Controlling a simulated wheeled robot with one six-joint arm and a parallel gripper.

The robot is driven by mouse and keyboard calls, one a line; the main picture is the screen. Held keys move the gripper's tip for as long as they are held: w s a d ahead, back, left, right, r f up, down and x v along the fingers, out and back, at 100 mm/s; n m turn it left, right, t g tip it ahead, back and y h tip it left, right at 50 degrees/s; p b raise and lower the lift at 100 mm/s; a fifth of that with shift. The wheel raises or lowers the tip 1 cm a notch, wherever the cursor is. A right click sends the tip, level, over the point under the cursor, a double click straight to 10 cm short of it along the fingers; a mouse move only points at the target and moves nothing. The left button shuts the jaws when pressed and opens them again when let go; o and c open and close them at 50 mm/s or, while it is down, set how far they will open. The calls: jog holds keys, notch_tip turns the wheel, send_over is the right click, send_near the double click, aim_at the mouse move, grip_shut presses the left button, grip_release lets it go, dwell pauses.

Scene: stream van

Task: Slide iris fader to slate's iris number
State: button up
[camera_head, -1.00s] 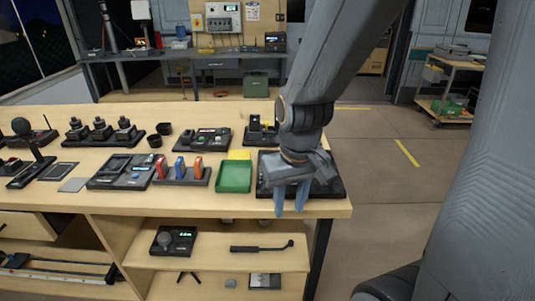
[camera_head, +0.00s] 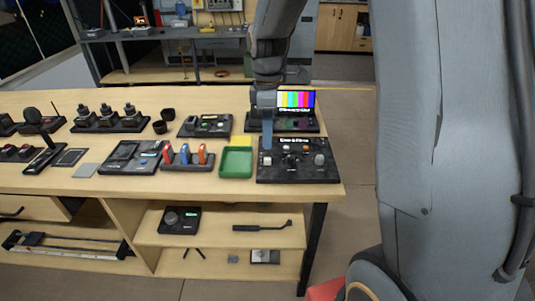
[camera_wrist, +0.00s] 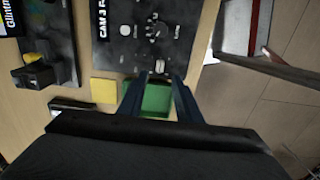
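A black control panel (camera_head: 325,172) lies at the table's right front corner, with a white-lettered label, knobs and small buttons. No iris number is legible.
A monitor with colour bars (camera_head: 296,99) stands behind the panel; its small text is unreadable. A green tray (camera_head: 236,162) and yellow notes (camera_head: 241,141) lie just left of the panel. Red, blue and orange items (camera_head: 186,156) stand in a holder further left.

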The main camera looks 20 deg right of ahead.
aim_at(268, 158)
jog(key=shift+f+p, duration=0.95)
jog(key=shift+f, duration=2.85)
grip_shut()
